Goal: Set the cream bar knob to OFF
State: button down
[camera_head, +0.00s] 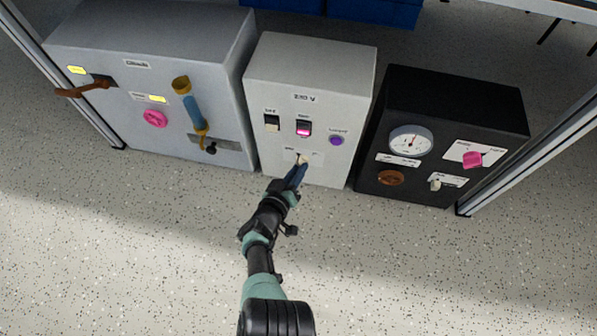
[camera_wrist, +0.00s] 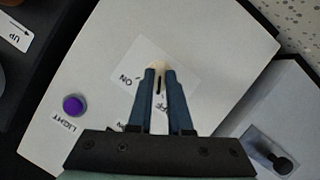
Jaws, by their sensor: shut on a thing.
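The cream bar knob (camera_head: 302,158) sits on a pale plate low on the front of the light grey middle box (camera_head: 345,85). In the wrist view the knob's cream end (camera_wrist: 157,66) shows between the fingertips, with a dark line on it.
A purple button (camera_head: 336,140), a lit pink rocker switch (camera_head: 303,129) and another switch (camera_head: 271,122) are above the knob. A grey box (camera_head: 145,60) with levers stands left. A black box (camera_head: 450,115) with a gauge and knobs stands right. Speckled floor in front is clear.

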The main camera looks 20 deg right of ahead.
jog(key=shift+w+a+f+n+h+b, duration=0.1)
jog(key=shift+w+n+h+b, duration=0.05)
jog(key=shift+n+h+b, duration=0.6)
jog(key=shift+n, duration=0.35)
jog(key=c, duration=0.8)
grip_release()
jog(key=shift+c, duration=0.2)
jog(key=p+v, duration=0.7)
jog(key=v, duration=0.6)
jog(key=shift+r, duration=0.25)
